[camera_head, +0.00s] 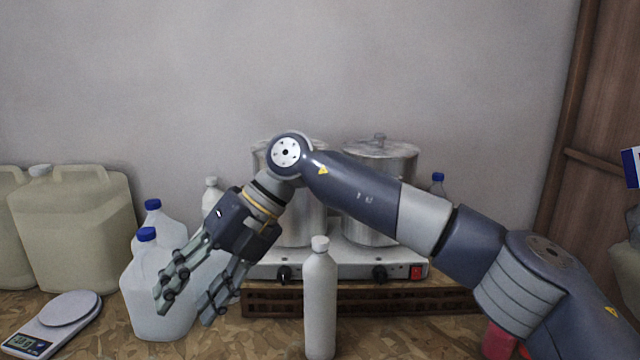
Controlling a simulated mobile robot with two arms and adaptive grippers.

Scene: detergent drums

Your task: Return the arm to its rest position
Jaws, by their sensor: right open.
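My right arm (365,193) comes in from the lower right, rises over the counter and bends down to the left at its wrist. My right gripper (184,312) is open and empty. It points down and to the left, in front of the clear jugs with blue caps (160,318) in the picture; I cannot tell whether it touches them. My left gripper is not in view.
A white bottle (320,305) stands upright at front centre. Behind are a hot plate (340,262) and two metal pots (381,165). Large beige canisters (75,225) and a kitchen scale (50,325) are at left. A red object (499,341) sits partly hidden below my arm.

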